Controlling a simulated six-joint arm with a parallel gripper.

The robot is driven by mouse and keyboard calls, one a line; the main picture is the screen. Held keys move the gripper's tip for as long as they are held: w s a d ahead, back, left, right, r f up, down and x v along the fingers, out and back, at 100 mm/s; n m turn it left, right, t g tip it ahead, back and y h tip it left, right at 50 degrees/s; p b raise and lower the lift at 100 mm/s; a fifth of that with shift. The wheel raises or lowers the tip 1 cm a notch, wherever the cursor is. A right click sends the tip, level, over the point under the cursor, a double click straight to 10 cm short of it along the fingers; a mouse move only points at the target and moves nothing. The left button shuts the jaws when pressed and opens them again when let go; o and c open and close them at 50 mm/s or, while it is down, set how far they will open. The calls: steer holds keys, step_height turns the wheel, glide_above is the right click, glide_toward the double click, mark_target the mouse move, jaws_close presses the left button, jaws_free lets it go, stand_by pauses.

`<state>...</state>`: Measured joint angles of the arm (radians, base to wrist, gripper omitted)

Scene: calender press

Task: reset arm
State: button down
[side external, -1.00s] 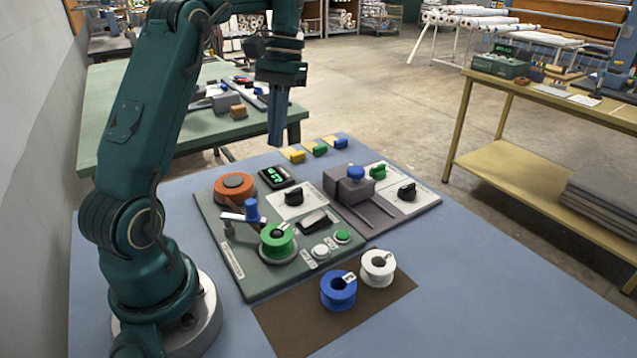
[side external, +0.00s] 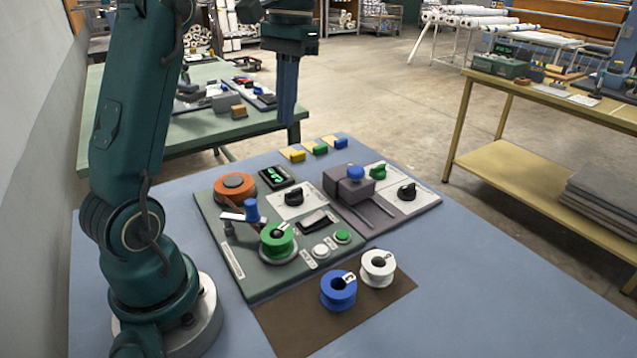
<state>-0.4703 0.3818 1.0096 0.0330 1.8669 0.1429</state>
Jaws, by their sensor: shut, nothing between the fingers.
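My gripper (side external: 286,122) hangs straight down with its fingers shut and empty. It is in the air above the far end of the blue table (side external: 480,285), clear of everything on the panel. Below and nearer the camera is the grey-green control panel (side external: 262,288). It carries an orange round part (side external: 234,187), a green spool (side external: 278,242) on a post, black knobs, a rocker switch and a small display with green digits (side external: 279,177). My arm stands at the left.
A blue spool (side external: 338,291) and a white spool (side external: 377,268) stand on a brown mat (side external: 290,328). A grey block with a blue knob (side external: 355,173) sits on the panel's right part. Yellow, green and blue small blocks (side external: 320,149) lie at the far edge. The table's right side is clear.

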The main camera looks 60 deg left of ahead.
steer(key=s+d+r+m+t, duration=0.2)
steer(key=s+d+m+t, duration=0.15)
steer(key=s+d, duration=0.4)
steer(key=s+d+f+t, duration=0.2)
steer(key=d+f, duration=0.3)
steer(key=f, duration=0.3)
steer(key=shift+d+f+t, duration=0.2)
steer(key=shift+d+t, duration=0.15)
steer(key=shift+t, duration=0.4)
